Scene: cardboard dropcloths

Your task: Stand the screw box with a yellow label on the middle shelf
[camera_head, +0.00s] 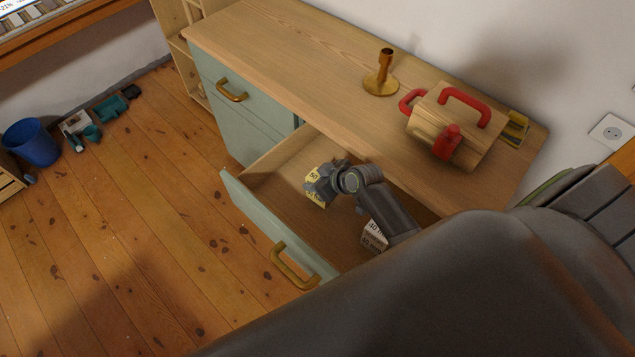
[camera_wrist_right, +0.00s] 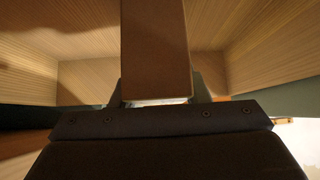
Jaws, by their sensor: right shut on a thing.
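The screw box with a yellow label (camera_head: 316,187) is inside the open drawer (camera_head: 262,222). My right gripper (camera_head: 326,180) reaches down into the drawer and is shut on this box, covering part of it. In the right wrist view the held box (camera_wrist_right: 155,50) is a brown block between the fingers. A second box with a white label (camera_head: 374,235) is in the drawer, partly hidden by my arm. A pale wooden shelf unit (camera_head: 178,45) stands at the far left end of the dresser; only part of it shows. My left gripper is not in view.
The dresser top (camera_head: 300,60) carries a brass candlestick (camera_head: 381,80) and a wooden toolbox with red handles (camera_head: 455,120). The drawer front with its brass handle (camera_head: 292,265) sticks out over the floor. A blue bin (camera_head: 32,143) stands far left. The middle floor is clear.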

